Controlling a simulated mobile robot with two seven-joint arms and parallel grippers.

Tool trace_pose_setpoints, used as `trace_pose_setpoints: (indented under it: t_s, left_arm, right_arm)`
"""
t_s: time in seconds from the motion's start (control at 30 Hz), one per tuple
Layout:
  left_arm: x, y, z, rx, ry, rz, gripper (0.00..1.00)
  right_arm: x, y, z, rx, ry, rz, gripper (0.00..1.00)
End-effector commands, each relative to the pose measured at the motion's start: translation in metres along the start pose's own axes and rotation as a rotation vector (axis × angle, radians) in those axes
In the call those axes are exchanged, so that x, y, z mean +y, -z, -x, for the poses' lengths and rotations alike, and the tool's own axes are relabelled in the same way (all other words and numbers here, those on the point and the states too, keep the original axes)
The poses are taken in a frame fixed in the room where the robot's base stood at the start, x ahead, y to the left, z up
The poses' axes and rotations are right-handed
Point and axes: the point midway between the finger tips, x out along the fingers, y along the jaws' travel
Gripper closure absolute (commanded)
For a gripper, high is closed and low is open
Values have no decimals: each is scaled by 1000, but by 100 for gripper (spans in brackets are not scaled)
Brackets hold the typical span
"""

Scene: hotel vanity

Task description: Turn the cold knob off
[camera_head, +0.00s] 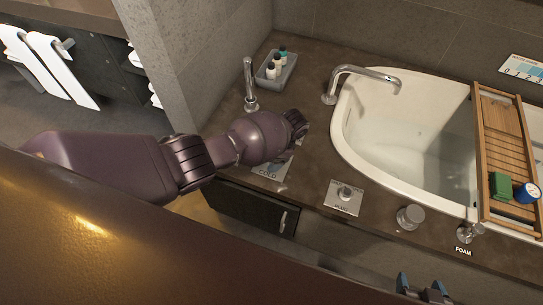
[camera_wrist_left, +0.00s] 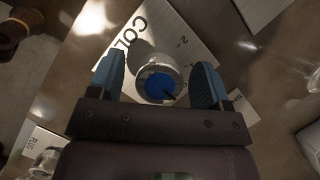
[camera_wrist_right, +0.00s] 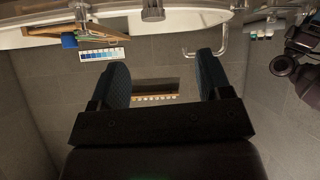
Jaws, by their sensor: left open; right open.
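The cold knob (camera_wrist_left: 160,82) has a round blue top and a pale metal rim, and stands on a white plate marked COLD (camera_wrist_left: 188,30). In the left wrist view my left gripper (camera_wrist_left: 157,74) is open, with one finger on each side of the knob and visible gaps. I cannot tell how far down the fingers reach. In the head view my left arm covers the knob and hides the gripper; part of the COLD plate (camera_head: 268,172) shows below it. My right gripper (camera_head: 422,289) is open and empty at the bottom right, and also shows in the right wrist view (camera_wrist_right: 163,78).
A white tub (camera_head: 350,150) with a wooden rack (camera_head: 505,150) is set in the brown counter. A tall faucet (camera_head: 249,85) and a tray of bottles (camera_head: 276,70) stand behind my left arm. A plug knob (camera_head: 345,194) and a grey knob (camera_head: 410,216) are to the right.

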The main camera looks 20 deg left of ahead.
Motion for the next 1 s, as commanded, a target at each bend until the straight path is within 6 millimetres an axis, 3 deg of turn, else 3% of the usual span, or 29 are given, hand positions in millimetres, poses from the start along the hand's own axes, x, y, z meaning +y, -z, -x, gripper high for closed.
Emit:
trace_pose_setpoints:
  t_s: [0.37, 0.6, 1.0]
  left_arm:
    - [-2, -1, 60, 6, 7, 1, 29]
    - [0, 0, 94, 4, 3, 1, 29]
    - [0, 0, 107, 1, 0, 0, 29]
  right_arm:
    - [3, 16, 8, 26, -5, -1, 29]
    - [5, 10, 14, 9, -10, -5, 29]
    - [3, 12, 14, 11, -11, -13, 29]
